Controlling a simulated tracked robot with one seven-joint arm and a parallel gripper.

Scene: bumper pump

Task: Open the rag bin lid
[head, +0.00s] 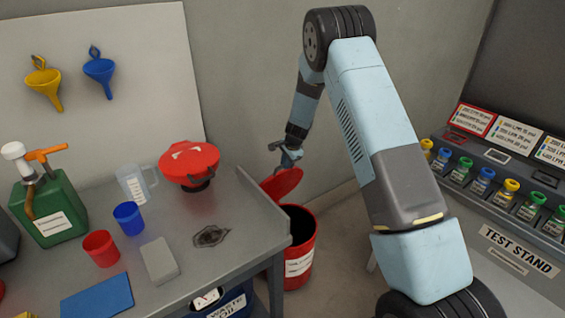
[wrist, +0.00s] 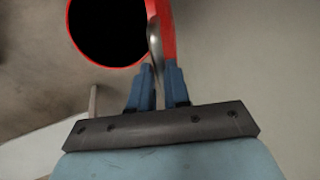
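The rag bin (head: 299,262) is a red can with a white label, on the floor just right of the bench. Its red lid (head: 284,184) is tilted up steeply, and the dark mouth shows below it. In the wrist view the black round opening of the bin (wrist: 108,28) is at upper left, and the lid (wrist: 167,28) shows nearly edge-on. My gripper (head: 287,155) is at the lid's upper side. In the wrist view its blue fingers (wrist: 159,82) stand close on both sides of a grey metal handle (wrist: 154,38) and look closed on it.
A test stand (head: 505,190) with several bottles is at right. The wall is close behind the bin.

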